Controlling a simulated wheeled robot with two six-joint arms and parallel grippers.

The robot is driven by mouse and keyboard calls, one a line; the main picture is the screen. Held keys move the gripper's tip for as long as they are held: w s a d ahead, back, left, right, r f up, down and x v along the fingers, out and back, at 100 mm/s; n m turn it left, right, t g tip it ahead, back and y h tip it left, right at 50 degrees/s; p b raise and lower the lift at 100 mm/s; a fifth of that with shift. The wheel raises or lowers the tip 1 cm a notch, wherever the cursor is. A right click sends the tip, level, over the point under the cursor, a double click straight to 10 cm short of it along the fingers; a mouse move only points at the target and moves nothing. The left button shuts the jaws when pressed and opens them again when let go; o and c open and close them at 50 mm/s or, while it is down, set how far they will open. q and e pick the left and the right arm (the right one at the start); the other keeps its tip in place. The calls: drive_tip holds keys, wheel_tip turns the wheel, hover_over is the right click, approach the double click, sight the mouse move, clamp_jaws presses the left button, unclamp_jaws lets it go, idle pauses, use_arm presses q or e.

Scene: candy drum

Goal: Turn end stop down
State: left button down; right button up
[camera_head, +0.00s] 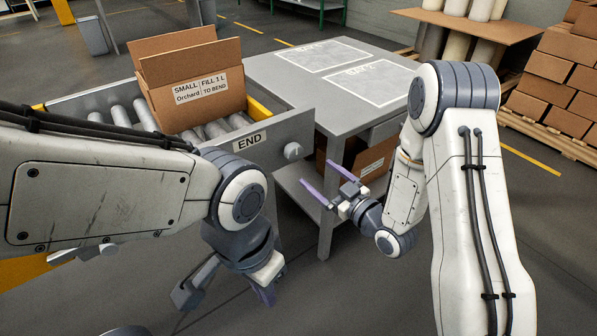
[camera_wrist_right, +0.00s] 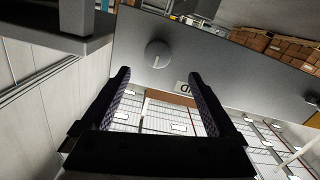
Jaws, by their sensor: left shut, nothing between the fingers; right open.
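The end stop is a grey plate (camera_head: 262,146) labelled END, standing upright across the end of the roller conveyor. A round grey knob (camera_head: 292,151) sits near its right end. My left gripper (camera_head: 268,297) is shut and empty, low in front of the conveyor.
An open cardboard box (camera_head: 193,102) stands on the rollers (camera_head: 215,130) behind the plate. A grey table (camera_head: 340,112) with two marked bays adjoins on the right, its tops bare. Another carton (camera_head: 373,163) sits below it. Stacked boxes (camera_head: 560,85) stand far right.

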sight(297, 154)
drive_tip(key=b+x, duration=0.1)
drive_tip(key=x, duration=0.9)
drive_tip(key=shift+w+d+r, duration=0.1)
drive_tip(key=shift+w, duration=0.05)
drive_tip(key=c, duration=1.4)
